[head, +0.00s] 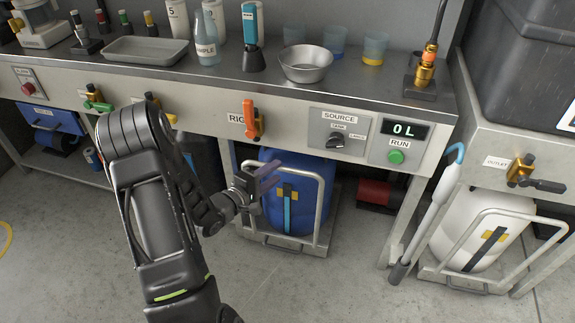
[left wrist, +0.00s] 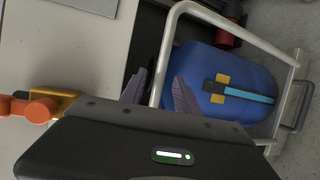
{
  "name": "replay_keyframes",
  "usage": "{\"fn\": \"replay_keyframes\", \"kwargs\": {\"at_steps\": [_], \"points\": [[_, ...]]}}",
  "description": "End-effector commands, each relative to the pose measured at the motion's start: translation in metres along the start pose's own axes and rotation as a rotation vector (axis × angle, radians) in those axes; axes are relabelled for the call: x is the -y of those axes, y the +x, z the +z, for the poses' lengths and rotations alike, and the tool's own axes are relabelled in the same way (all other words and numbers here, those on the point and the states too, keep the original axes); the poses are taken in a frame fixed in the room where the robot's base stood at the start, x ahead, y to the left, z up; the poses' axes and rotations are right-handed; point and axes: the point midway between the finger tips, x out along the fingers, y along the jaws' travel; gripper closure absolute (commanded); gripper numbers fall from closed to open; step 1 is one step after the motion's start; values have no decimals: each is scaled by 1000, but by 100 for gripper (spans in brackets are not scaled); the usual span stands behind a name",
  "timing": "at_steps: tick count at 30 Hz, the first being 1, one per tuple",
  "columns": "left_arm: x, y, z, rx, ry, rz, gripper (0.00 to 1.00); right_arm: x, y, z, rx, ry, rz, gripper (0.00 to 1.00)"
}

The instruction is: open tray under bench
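Under the bench, a low metal tray (head: 310,248) with a front handle and an upright tubular frame (head: 327,205) carries a blue barrel (head: 307,203). In the left wrist view the barrel (left wrist: 225,75) lies beyond the pale frame tube (left wrist: 228,28), and the tray handle (left wrist: 301,106) is at the right. My left gripper (head: 268,178) is at the left upper side of the frame. Its two dark fingers (left wrist: 159,88) are apart, with the frame tube appearing between them; I cannot tell whether they touch it. My right gripper is not in view.
The bench front above has an orange valve handle (head: 252,120), a source knob (head: 336,141) and a green run button (head: 397,156). A white barrel (head: 480,225) in a similar frame stands right, with a grey wand (head: 432,210) leaning beside it. The floor in front is clear.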

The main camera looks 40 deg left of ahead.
Motion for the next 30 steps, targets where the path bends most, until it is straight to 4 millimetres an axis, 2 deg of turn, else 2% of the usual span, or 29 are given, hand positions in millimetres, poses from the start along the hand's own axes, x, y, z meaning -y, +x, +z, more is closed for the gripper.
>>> {"fn": "replay_keyframes", "kwargs": {"at_steps": [9, 13, 23, 30], "points": [[2, 50, 1, 2, 2, 0, 62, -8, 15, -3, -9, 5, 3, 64], [2, 62, 1, 2, 1, 0, 62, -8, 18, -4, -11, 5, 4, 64], [0, 67, 0, 0, 0, 0, 62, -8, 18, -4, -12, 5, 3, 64], [0, 67, 0, 0, 1, 0, 81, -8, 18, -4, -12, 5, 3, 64]]}}
